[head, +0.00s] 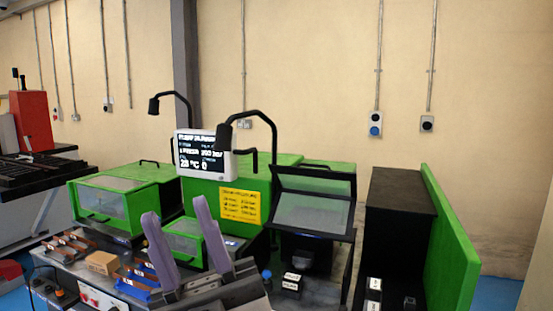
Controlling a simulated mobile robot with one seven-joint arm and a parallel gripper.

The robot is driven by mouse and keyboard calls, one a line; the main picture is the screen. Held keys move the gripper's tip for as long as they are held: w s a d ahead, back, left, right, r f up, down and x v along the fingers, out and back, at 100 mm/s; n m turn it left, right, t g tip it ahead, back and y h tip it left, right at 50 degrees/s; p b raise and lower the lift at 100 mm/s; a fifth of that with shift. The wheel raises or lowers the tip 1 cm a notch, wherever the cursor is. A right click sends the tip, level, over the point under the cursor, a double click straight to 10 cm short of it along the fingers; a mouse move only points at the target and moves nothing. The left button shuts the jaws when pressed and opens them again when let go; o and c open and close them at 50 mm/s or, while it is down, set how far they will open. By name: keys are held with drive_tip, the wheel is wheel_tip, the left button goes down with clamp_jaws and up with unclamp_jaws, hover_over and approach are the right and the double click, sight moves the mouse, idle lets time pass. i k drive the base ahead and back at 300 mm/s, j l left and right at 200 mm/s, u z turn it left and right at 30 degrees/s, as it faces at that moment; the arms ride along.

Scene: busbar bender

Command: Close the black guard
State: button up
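The black guard (311,212) is a black-framed clear panel on the right part of the green machine. It is tilted and looks raised, with a dark open space and a black part (297,260) showing beneath it. My gripper (174,207) is at the lower middle of the view, with two purple fingers pointing up and spread well apart. Nothing shows held between them. It is left of the guard and apart from it in the picture.
Green machine housings with clear covers (104,204) stand left. A monitor (203,152) and bent black lamps (246,118) rise mid-machine. A black box (398,220) and green side panel (450,243) stand right. Copper and blue parts, a carton (102,262) and small blocks lie on the bench.

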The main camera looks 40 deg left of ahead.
sight(298, 171)
drive_tip(key=i+l+u, duration=0.15)
drive_tip(key=u, duration=0.2)
drive_tip(key=i+l+u, duration=0.1)
drive_tip(key=u, duration=0.25)
drive_tip(key=i+l+u, duration=0.1)
drive_tip(key=l+u, duration=0.25)
drive_tip(key=i+l+u, duration=0.15)
drive_tip(key=l+u, duration=0.25)
drive_tip(key=i+l+u, duration=0.1)
drive_tip(key=l+u, duration=0.3)
